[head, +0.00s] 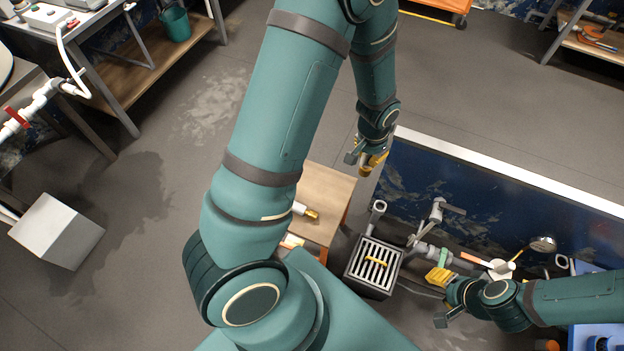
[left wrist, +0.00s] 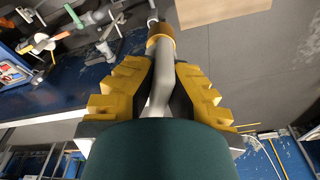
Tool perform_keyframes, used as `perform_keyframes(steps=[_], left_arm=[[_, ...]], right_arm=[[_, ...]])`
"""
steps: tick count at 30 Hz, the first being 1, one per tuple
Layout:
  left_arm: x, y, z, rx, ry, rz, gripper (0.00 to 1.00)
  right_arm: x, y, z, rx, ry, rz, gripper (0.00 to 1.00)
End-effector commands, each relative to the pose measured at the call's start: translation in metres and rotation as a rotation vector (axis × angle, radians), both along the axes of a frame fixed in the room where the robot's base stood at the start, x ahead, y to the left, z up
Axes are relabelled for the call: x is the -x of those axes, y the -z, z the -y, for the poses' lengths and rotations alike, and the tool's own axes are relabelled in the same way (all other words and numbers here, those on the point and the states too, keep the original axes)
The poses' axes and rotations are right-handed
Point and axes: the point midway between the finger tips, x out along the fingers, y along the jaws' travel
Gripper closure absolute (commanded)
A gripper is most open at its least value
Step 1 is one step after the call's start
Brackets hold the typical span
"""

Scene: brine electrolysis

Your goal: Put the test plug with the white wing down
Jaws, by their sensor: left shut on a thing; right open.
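My left gripper (head: 371,164) is shut on a pale grey-white piece with an orange-brown band near its end. In the left wrist view the piece (left wrist: 159,80) lies between the two yellow fingers (left wrist: 162,66). It looks like the test plug with the white wing, but its wing cannot be made out. In the head view the gripper hangs beyond the right edge of the wooden stool (head: 320,190), apart from it; the held piece is mostly hidden there. A white piece with a yellow-orange end (head: 305,211) lies on the stool. My right gripper (head: 440,297) is open and empty.
A dark box with a slatted grate (head: 372,285) stands right of the stool, a yellow piece (head: 377,261) on top. Grey pipework with valves (head: 430,250) runs beside the blue wall (head: 480,190). My left arm hides part of the stool. The stool's upper part looks clear.

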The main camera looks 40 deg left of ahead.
Motion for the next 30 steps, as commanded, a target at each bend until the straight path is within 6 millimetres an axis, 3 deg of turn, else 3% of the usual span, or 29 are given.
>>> perform_keyframes(steps=[1, 7, 12, 18, 25, 30], left_arm=[[-0.006, 0.018, -0.017, -0.002, 0.021, -0.010, 1.00], [-0.022, 0.074, -0.073, 0.004, 0.149, -0.021, 1.00], [-0.023, 0.123, -0.123, 0.017, 0.239, -0.015, 1.00], [-0.016, 0.165, -0.167, 0.026, 0.309, 0.003, 1.00], [-0.010, 0.189, -0.185, 0.028, 0.340, 0.014, 1.00], [-0.009, 0.221, -0.186, 0.027, 0.341, 0.013, 1.00]], right_arm=[[0.000, 0.002, 0.000, 0.000, 0.001, 0.001, 0.53], [-0.001, 0.006, 0.001, 0.001, 0.002, 0.002, 0.53], [-0.002, 0.009, 0.001, 0.001, 0.001, 0.004, 0.53], [-0.002, 0.012, 0.001, 0.002, 0.002, 0.005, 0.53], [-0.003, 0.015, 0.001, 0.002, 0.003, 0.006, 0.53], [-0.004, 0.023, 0.001, 0.002, 0.003, 0.010, 0.53]])
